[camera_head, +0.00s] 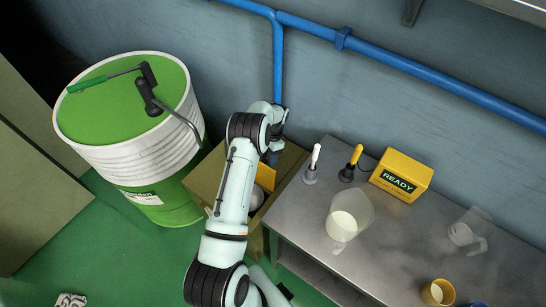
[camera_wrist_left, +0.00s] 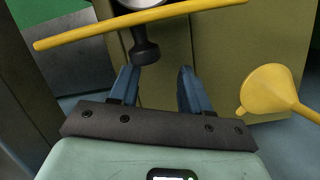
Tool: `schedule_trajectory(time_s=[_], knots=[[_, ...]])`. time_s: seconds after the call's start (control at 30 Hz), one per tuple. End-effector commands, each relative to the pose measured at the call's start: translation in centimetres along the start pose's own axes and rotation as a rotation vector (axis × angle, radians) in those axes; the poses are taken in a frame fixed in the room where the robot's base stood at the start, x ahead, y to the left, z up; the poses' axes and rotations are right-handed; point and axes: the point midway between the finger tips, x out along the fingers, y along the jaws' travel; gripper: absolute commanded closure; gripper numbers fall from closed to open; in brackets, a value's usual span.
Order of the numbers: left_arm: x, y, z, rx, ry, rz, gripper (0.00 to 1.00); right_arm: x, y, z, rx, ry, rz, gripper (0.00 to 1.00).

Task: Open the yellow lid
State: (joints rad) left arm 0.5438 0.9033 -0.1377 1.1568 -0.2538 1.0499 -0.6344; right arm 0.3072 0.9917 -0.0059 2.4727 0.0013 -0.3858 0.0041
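A thin yellow piece, apparently the yellow lid seen edge-on, crosses the top of the left wrist view (camera_wrist_left: 140,23). In the head view a small yellow panel (camera_head: 265,177) shows beside my left arm, at the tan box; most of it is hidden. A dark knob-like handle (camera_wrist_left: 145,48) hangs just below the yellow strip, with a pale round part above. My left gripper (camera_wrist_left: 158,75) is open, with blue fingers apart and nothing between them. The handle's lower end lies ahead of the gap; contact cannot be told. My right gripper is not in view.
A yellow funnel (camera_wrist_left: 275,92) is right of the fingers. The tan box (camera_head: 208,172) stands between a green-and-white drum (camera_head: 150,150) and a metal table (camera_head: 400,240). The table carries two switches, a yellow READY box (camera_head: 402,174), jugs and a yellow cup (camera_head: 438,292).

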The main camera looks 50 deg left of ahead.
Motion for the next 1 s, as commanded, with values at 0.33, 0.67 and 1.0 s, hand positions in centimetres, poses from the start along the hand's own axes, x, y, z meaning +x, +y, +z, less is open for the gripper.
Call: schedule_trajectory(time_s=[0.33,0.67,1.0], knots=[[-0.4,0.3,-0.3,0.003,0.004,0.004,0.47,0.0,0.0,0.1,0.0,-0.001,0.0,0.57],[-6.2,0.2,-0.2,0.002,0.009,0.002,0.47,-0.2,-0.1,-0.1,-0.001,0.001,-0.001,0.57],[-12.5,0.1,0.1,0.001,0.006,0.003,0.47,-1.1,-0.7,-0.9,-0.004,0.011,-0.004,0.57]])
